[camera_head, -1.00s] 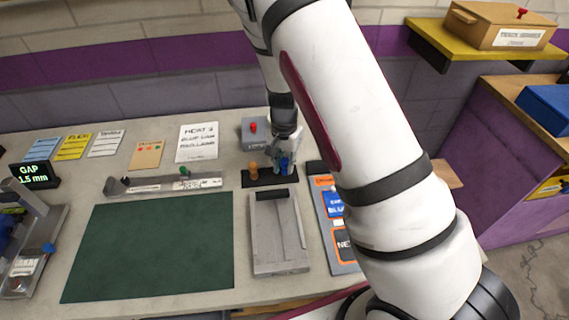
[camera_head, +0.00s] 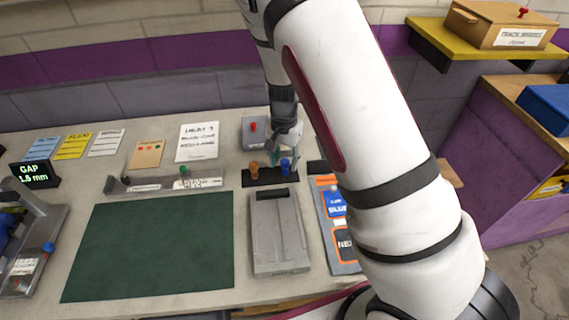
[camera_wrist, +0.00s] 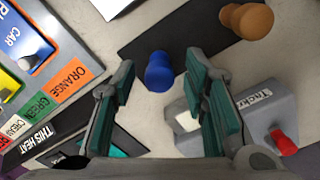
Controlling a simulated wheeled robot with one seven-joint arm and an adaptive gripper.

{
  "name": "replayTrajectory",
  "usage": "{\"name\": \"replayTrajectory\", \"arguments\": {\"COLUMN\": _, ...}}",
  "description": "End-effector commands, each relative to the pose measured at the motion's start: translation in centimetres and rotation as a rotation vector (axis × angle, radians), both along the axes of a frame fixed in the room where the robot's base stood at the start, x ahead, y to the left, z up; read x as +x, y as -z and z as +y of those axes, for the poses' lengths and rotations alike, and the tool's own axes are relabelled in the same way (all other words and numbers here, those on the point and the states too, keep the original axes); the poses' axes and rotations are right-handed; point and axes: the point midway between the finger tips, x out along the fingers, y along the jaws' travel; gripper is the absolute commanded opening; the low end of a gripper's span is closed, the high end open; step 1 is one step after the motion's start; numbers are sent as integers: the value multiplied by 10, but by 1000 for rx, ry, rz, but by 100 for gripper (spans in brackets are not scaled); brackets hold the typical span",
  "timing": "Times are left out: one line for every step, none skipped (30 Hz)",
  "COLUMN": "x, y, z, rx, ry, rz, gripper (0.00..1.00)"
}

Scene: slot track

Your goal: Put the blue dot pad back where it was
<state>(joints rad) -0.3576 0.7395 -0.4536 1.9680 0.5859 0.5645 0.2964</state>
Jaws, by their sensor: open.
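The blue dot pad (camera_head: 285,167) is a blue knob-shaped piece at the right end of a black holder strip (camera_head: 262,180). An orange-brown pad (camera_head: 253,170) stands to its left on the same strip. In the wrist view, the blue pad (camera_wrist: 159,74) appears between my open fingers (camera_wrist: 161,82), with clear gaps on both sides; the orange-brown pad (camera_wrist: 246,20) is at upper right. In the head view, my gripper (camera_head: 284,150) is just above and behind the blue pad. Its fingertips are small and partly hidden there.
A grey box with a red knob (camera_head: 254,128) stands behind the strip, close to my gripper. A grey metal plate fixture (camera_head: 279,238) lies in front. A colour-labelled board (camera_head: 335,230) is at right. The green mat (camera_head: 150,250) is clear.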

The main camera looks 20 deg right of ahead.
Motion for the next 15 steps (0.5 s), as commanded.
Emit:
{"name": "replayTrajectory", "arguments": {"x": 1, "y": -11, "z": 0, "rx": 1, "ry": -1, "rz": -4, "gripper": 41}}
{"name": "replayTrajectory", "arguments": {"x": 1, "y": -17, "z": 0, "rx": 1, "ry": -1, "rz": -5, "gripper": 41}}
{"name": "replayTrajectory", "arguments": {"x": 1, "y": -26, "z": 1, "rx": 2, "ry": -1, "rz": -5, "gripper": 41}}
{"name": "replayTrajectory", "arguments": {"x": 1, "y": -32, "z": 1, "rx": 1, "ry": -2, "rz": -5, "gripper": 41}}
{"name": "replayTrajectory", "arguments": {"x": 1, "y": -39, "z": 1, "rx": 1, "ry": -1, "rz": -6, "gripper": 41}}
{"name": "replayTrajectory", "arguments": {"x": 1, "y": -47, "z": 0, "rx": 1, "ry": -1, "rz": -4, "gripper": 41}}
{"name": "replayTrajectory", "arguments": {"x": 1, "y": -54, "z": 1, "rx": 1, "ry": -2, "rz": -6, "gripper": 41}}
{"name": "replayTrajectory", "arguments": {"x": 1, "y": -59, "z": 0, "rx": 1, "ry": -1, "rz": -4, "gripper": 41}}
{"name": "replayTrajectory", "arguments": {"x": 1, "y": -67, "z": 0, "rx": 1, "ry": -1, "rz": -5, "gripper": 41}}
{"name": "replayTrajectory", "arguments": {"x": 1, "y": -72, "z": 0, "rx": 1, "ry": -1, "rz": -5, "gripper": 41}}
{"name": "replayTrajectory", "arguments": {"x": 0, "y": -77, "z": 0, "rx": 1, "ry": -1, "rz": -4, "gripper": 41}}
{"name": "replayTrajectory", "arguments": {"x": 1, "y": -83, "z": 0, "rx": 1, "ry": -1, "rz": -4, "gripper": 41}}
{"name": "replayTrajectory", "arguments": {"x": 1, "y": -86, "z": 0, "rx": 1, "ry": -1, "rz": -4, "gripper": 41}}
{"name": "replayTrajectory", "arguments": {"x": 1, "y": -90, "z": 0, "rx": 1, "ry": -1, "rz": -2, "gripper": 41}}
{"name": "replayTrajectory", "arguments": {"x": 1, "y": -93, "z": 0, "rx": 1, "ry": 0, "rz": -2, "gripper": 41}}
